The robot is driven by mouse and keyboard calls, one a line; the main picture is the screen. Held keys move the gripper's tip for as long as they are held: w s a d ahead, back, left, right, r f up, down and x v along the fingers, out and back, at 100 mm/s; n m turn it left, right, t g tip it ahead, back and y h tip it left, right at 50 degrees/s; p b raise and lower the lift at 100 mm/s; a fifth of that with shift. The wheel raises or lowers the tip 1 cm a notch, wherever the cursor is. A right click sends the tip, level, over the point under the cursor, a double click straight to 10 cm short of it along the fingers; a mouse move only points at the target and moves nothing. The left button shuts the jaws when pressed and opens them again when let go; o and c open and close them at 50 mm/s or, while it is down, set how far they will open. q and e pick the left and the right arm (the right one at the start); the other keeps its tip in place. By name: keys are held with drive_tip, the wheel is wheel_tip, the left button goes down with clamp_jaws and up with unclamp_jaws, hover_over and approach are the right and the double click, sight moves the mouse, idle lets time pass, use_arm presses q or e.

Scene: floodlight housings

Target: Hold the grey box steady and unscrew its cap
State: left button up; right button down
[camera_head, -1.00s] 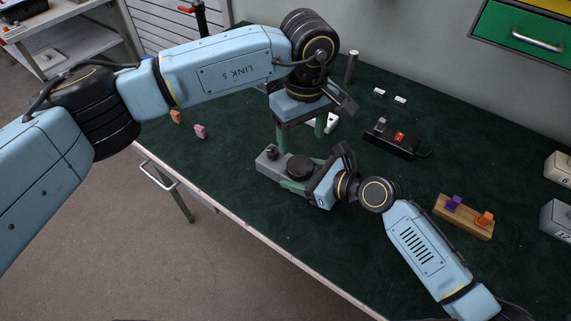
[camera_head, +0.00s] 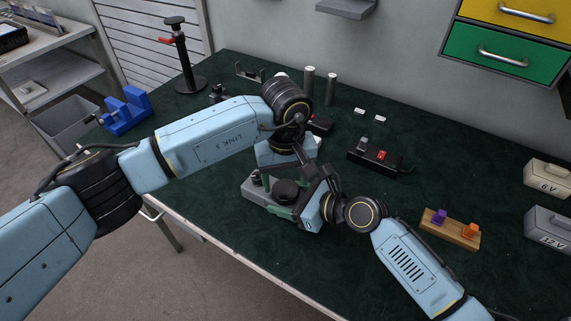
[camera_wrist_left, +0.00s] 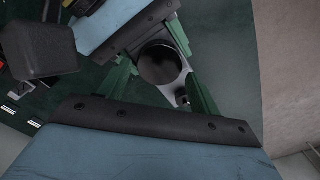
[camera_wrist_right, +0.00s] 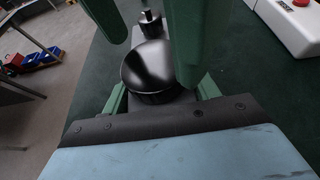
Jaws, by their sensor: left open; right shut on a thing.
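The grey box (camera_head: 251,193) lies on the dark green table top, with a round black cap (camera_head: 286,189) on its upper face and a small metal fitting (camera_wrist_right: 150,24) at one end. My right gripper (camera_head: 298,212) is shut on the box, its green fingers at the box's sides. My left gripper (camera_wrist_left: 163,88) is open just above the box. Its green fingers hang on either side of the cap in the right wrist view (camera_wrist_right: 155,50); I cannot tell whether they touch it. In the head view, my left wrist partly hides its own fingers.
A black switch box with a red button (camera_head: 375,158) stands behind my right gripper. A wooden block with purple and orange pieces (camera_head: 450,229) lies to the right, near the 6V (camera_head: 548,178) and 12V (camera_head: 546,230) boxes. A blue holder (camera_head: 125,109) stands at the left. The front table strip is clear.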

use_arm(q)
drive_tip(key=shift+f, duration=0.7)
